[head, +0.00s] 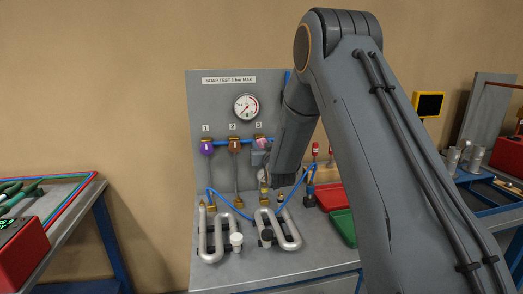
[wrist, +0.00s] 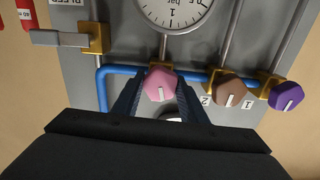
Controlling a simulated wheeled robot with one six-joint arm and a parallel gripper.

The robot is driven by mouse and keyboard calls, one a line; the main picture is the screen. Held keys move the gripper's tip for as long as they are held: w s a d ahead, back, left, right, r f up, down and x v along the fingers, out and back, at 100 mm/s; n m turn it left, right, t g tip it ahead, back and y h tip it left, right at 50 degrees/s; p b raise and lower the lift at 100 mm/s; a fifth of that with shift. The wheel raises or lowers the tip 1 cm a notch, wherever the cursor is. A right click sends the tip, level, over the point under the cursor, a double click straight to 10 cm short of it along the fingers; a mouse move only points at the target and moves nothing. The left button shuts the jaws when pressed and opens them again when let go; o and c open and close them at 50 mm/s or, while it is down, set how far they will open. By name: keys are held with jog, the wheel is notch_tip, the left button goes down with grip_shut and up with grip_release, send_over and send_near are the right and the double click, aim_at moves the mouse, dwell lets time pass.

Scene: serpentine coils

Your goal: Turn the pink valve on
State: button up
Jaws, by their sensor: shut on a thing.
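The pink valve (wrist: 160,83) is a faceted knob with a white pointer line, seen near the middle of the wrist view. In the head view its knob (head: 262,142) is the rightmost of three, below the label 3, partly covered by my gripper. My gripper (wrist: 160,90) has one dark finger on each side of the pink knob and is shut on it. The pointer line runs nearly upright in the wrist picture. My arm comes in from the right in the head view.
The brown valve (wrist: 229,87) and purple valve (wrist: 286,96) sit beside the pink one on a blue pipe. A gauge (head: 246,107) is above them. Metal coils (head: 215,240) with a blue hose stand on the bench below. Red and green trays (head: 343,227) lie at the right.

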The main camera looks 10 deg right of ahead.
jog(key=n+b, duration=0.1)
jog(key=n, duration=0.1)
jog(key=n+b, duration=0.2)
jog(key=shift+f+n+b, duration=0.2)
jog(key=shift+n+b, duration=0.1)
jog(key=n+b, duration=0.2)
jog(key=n, duration=0.1)
jog(key=shift+n+b, duration=0.3)
jog(key=shift+b, duration=0.05)
jog(key=n+b, duration=0.3)
jog(key=n, duration=0.1)
jog(key=shift+n, duration=0.3)
jog(key=n+b, duration=0.2)
jog(key=n, duration=0.1)
jog(key=shift+a+n, duration=0.1)
jog(key=shift+n, duration=0.2)
jog(key=n+b, duration=0.2)
jog(key=n, duration=0.1)
jog(key=shift+n, duration=0.3)
jog(key=n+b, duration=0.2)
jog(key=n, duration=0.2)
jog(key=shift+f+n, duration=0.1)
jog(key=shift+n, duration=0.2)
jog(key=n+b, duration=0.2)
jog(key=n, duration=0.2)
jog(key=shift+n+b, duration=0.85)
jog(key=shift+n, duration=1.15)
